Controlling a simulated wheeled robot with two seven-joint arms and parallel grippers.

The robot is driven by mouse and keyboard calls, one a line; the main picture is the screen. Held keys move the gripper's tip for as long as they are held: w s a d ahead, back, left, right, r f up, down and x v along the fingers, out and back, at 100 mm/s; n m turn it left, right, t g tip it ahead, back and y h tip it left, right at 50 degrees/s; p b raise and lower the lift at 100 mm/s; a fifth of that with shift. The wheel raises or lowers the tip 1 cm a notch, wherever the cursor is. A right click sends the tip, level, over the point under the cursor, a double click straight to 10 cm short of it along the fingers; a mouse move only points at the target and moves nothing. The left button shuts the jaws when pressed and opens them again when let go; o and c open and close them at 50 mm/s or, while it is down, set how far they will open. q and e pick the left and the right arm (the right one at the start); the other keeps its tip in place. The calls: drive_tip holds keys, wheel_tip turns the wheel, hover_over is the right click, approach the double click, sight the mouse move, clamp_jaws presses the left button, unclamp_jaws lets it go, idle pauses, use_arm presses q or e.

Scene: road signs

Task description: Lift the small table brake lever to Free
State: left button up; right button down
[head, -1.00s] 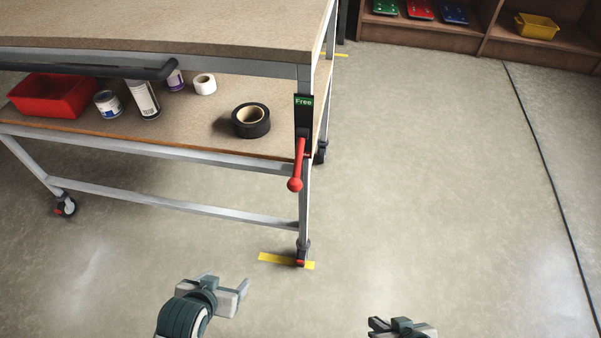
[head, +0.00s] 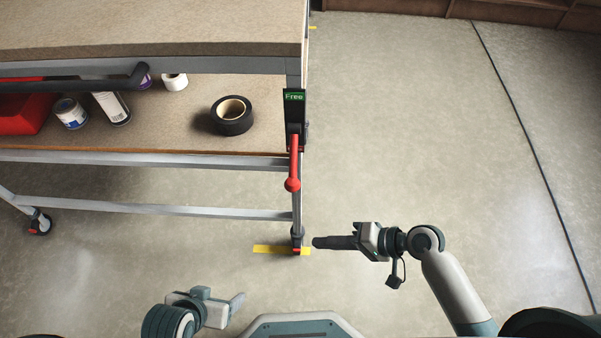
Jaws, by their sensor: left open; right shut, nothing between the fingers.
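The small table (head: 150,35) stands at the upper left on castered legs. Its red brake lever (head: 293,168) is on the right front leg and hangs down, with its knob at the lower end. A green label reading "Free" (head: 294,97) is at the top of the black brake plate (head: 294,120). My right gripper (head: 318,242) is shut and empty, pointing left, below and right of the lever and apart from it. My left gripper (head: 225,302) is open and empty at the bottom, low and left of the lever.
On the lower shelf (head: 170,130) are black tape (head: 232,115), a white roll (head: 174,81), cans and a red bin (head: 25,115). Yellow tape (head: 268,249) marks the floor by the front caster. A black cable (head: 520,125) crosses the clear floor at right.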

sight(293, 162)
use_arm(q)
drive_tip(key=shift+s+a+p, duration=0.25)
drive_tip(key=shift+a+p, duration=0.05)
drive_tip(key=shift+a, duration=0.15)
use_arm(e)
drive_tip(key=w+d+r+m+y, duration=0.2)
drive_tip(key=w+r+m, duration=0.1)
drive_tip(key=w+r, duration=0.2)
drive_tip(key=w+d+r+m+y, duration=0.2)
drive_tip(key=w+r+m+y, duration=0.1)
drive_tip(key=w+r, duration=0.3)
drive_tip(key=shift+d+r+m+t, duration=0.3)
drive_tip(key=shift+r+m+t, duration=0.1)
drive_tip(key=shift+r, duration=0.25)
drive_tip(key=shift+a, duration=0.15)
use_arm(q)
drive_tip(key=shift+s+a+f+g+y+p, duration=0.25)
drive_tip(key=shift+s+a+g+p, duration=0.2)
drive_tip(key=shift+a+p, duration=0.2)
drive_tip(key=shift+s+a+f+g+y+p, duration=0.3)
drive_tip(key=shift+a+g+p, duration=0.2)
drive_tip(key=shift+a+g, duration=0.1)
use_arm(e)
drive_tip(key=a+r, duration=0.1)
drive_tip(key=a, duration=0.8)
drive_tip(key=shift+s, duration=0.45)
use_arm(q)
drive_tip(key=shift+r, duration=0.1)
use_arm(e)
drive_tip(key=shift+r, duration=0.15)
